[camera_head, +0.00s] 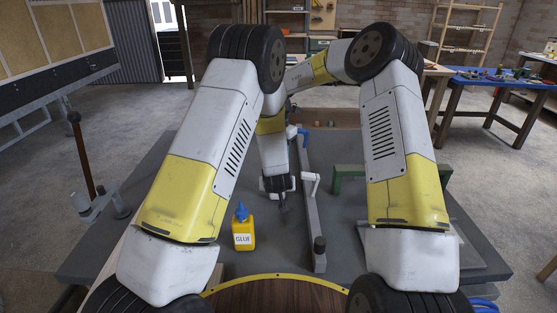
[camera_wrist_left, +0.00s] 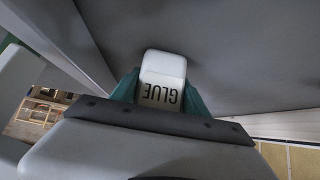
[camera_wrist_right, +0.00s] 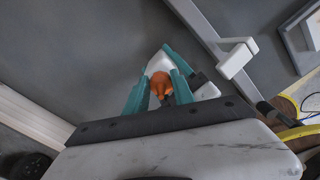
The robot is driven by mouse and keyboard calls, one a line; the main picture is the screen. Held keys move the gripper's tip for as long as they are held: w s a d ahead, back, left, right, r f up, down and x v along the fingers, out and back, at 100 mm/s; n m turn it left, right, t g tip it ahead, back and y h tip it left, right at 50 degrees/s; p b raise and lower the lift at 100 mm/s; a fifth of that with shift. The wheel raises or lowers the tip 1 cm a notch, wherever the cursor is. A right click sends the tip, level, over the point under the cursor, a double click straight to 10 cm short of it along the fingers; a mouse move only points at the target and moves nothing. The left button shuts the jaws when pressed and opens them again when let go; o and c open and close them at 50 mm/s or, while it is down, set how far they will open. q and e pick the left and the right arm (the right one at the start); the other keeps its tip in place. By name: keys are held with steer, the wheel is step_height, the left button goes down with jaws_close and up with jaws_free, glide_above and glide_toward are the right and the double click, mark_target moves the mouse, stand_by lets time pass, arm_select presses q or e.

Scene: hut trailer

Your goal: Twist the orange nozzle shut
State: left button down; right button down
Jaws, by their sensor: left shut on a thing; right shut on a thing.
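A white glue bottle (camera_wrist_left: 163,68) with dark GLUE lettering, upside down in the left wrist view, sits between the teal fingers of my left gripper (camera_wrist_left: 158,88), which is shut on it. In the right wrist view the orange nozzle (camera_wrist_right: 160,85) lies between the teal fingers of my right gripper (camera_wrist_right: 158,68), which is shut on it. A white part of the bottle (camera_wrist_right: 159,63) shows just beyond the nozzle. In the head view my arms hide the held bottle and nozzle. Whether the nozzle is open or closed cannot be told.
A yellow glue bottle with a blue cap (camera_head: 243,234) stands on the grey table (camera_head: 345,250). A long grey bar clamp (camera_head: 310,215) lies to its right, with a green clamp (camera_head: 350,172) farther right. A round wooden piece (camera_head: 275,295) is at the front edge.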

steer(key=shift+s+a+r, duration=0.1)
steer(key=shift+s+a, duration=0.2)
steer(key=c, duration=1.1)
jaws_free()
steer(key=shift+w, duration=0.1)
steer(key=shift+d, duration=0.1)
step_height(320, 180, up, 12)
steer(key=shift+f, duration=0.1)
